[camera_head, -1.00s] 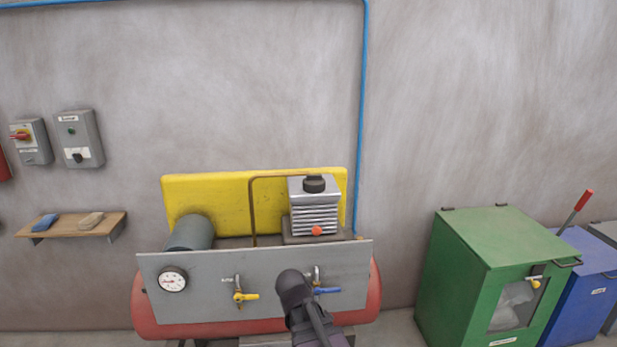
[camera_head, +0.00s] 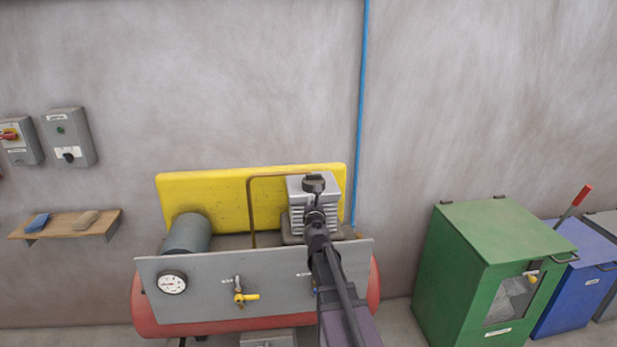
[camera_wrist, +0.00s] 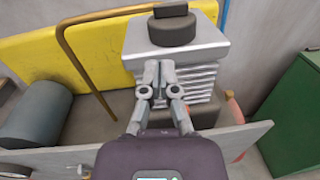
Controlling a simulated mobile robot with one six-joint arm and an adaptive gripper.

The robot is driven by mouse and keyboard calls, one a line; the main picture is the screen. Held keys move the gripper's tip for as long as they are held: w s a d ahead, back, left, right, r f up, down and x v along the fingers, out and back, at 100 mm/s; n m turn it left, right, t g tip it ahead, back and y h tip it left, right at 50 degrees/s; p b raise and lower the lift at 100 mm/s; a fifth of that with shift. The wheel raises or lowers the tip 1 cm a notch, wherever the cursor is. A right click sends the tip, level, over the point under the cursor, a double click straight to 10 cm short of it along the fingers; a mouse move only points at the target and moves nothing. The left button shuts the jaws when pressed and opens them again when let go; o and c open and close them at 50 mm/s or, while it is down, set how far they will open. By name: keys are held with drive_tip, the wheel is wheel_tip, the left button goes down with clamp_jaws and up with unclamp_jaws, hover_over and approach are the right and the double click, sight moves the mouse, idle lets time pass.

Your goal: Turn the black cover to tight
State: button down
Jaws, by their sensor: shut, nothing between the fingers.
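The black cover (camera_head: 314,183) is a round knob-like cap on top of the silver finned compressor head (camera_head: 297,190). In the wrist view the black cover (camera_wrist: 172,27) shows a raised grip bar across its top and stands upright on the silver block (camera_wrist: 212,42). My gripper (camera_wrist: 159,66) is shut and empty, its fingertips just below and in front of the cover, before the block's front. I cannot tell whether the tips touch the block. In the head view my arm rises from below and hides part of the fins.
A grey panel (camera_head: 200,285) with a gauge (camera_head: 172,282) and a yellow-handled valve (camera_head: 246,297) stands in front. A copper pipe (camera_head: 249,210) runs beside the head, before a yellow guard (camera_head: 215,195). A green cabinet (camera_head: 505,235) is at right. The space above the cover is clear.

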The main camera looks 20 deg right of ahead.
sight(308, 177)
drive_tip(key=shift+w+a+r+n+y, duration=0.1)
drive_tip(key=shift+w+a+n+y, duration=0.15)
drive_tip(key=shift+n, duration=0.25)
drive_tip(key=shift+d, duration=0.2)
drive_tip(key=x, duration=1.4)
drive_tip(key=shift+s+a, duration=0.15)
drive_tip(key=shift+a, duration=0.05)
drive_tip(key=shift+d, duration=0.25)
